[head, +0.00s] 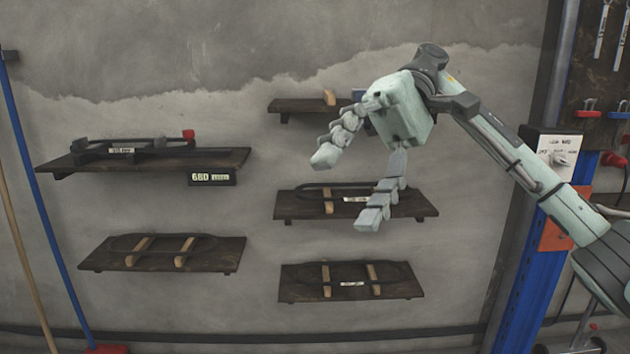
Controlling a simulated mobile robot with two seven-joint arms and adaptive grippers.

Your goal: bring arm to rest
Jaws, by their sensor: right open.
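My right gripper (346,190) is in the upper middle of the head view, in front of the wall shelves. It is pale green-grey, its two jointed fingers are spread apart, and nothing is between them. My right arm (500,140) comes in from the right edge and bends at a dark wrist joint. The gripper hides part of the upper right shelf (300,104) and part of the middle right shelf (300,207). My left gripper is not in view.
Dark shelves with metal hoops hang on the grey wall (130,215), including a left shelf (215,160) with a "680 mm" sign (212,179). A blue post (535,280) and a switch box (556,150) stand close to my arm.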

